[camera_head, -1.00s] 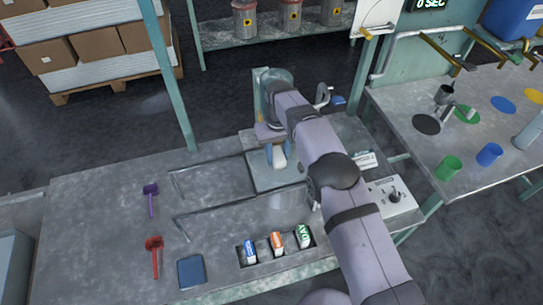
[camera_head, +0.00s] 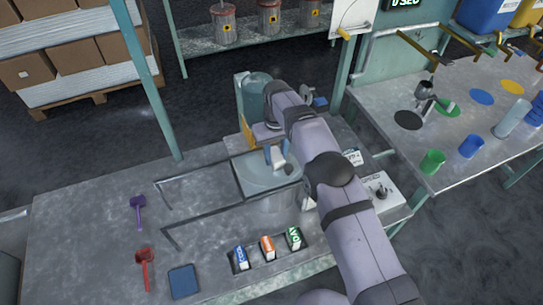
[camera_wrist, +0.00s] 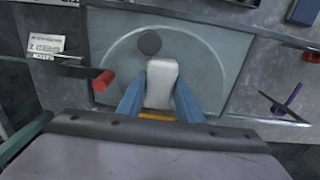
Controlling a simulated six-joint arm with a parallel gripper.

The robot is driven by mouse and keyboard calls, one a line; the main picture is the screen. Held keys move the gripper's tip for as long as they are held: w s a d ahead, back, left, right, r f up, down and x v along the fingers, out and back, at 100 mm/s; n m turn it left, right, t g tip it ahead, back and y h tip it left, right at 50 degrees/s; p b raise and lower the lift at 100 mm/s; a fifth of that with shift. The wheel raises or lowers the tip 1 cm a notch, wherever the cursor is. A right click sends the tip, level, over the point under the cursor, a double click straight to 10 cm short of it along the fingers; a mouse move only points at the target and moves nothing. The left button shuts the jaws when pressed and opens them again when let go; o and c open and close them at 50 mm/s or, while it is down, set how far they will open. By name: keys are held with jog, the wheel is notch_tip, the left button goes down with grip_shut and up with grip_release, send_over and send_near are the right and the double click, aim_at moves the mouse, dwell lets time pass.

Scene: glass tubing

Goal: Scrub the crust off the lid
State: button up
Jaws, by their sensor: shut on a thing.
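My gripper (camera_head: 277,158) reaches down over the pale grey-green lid (camera_head: 255,187), a flat square plate with a round outline. In the wrist view my gripper's blue fingers (camera_wrist: 159,100) are shut on a white block (camera_wrist: 162,82), one finger on each side. The lid (camera_wrist: 112,70) shows behind the block, and a dark round patch of crust (camera_wrist: 150,43) lies on it, just beyond the block's far end. In the head view the block is mostly hidden by the fingers. I cannot tell whether the block touches the lid.
Blue (camera_head: 240,258), orange (camera_head: 267,247) and green (camera_head: 294,238) labelled blocks sit in a dark tray in front. A control box with a knob (camera_head: 380,191) is at right. Dark rails (camera_head: 200,233) run left of the lid. A red-handled tool (camera_head: 145,265) lies further left.

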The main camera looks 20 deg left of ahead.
aim_at(244, 173)
jog(key=shift+s+f, duration=0.1)
jog(key=shift+s+a, duration=1.2)
jog(key=shift+a, duration=0.1)
jog(key=shift+s+a, duration=1.2)
jog(key=shift+s, duration=0.1)
jog(key=shift+s+a, duration=0.1)
jog(key=shift+s, duration=0.05)
jog(key=shift+s+a, duration=1.15)
notch_tip(244, 173, up, 6)
jog(key=p, duration=0.4)
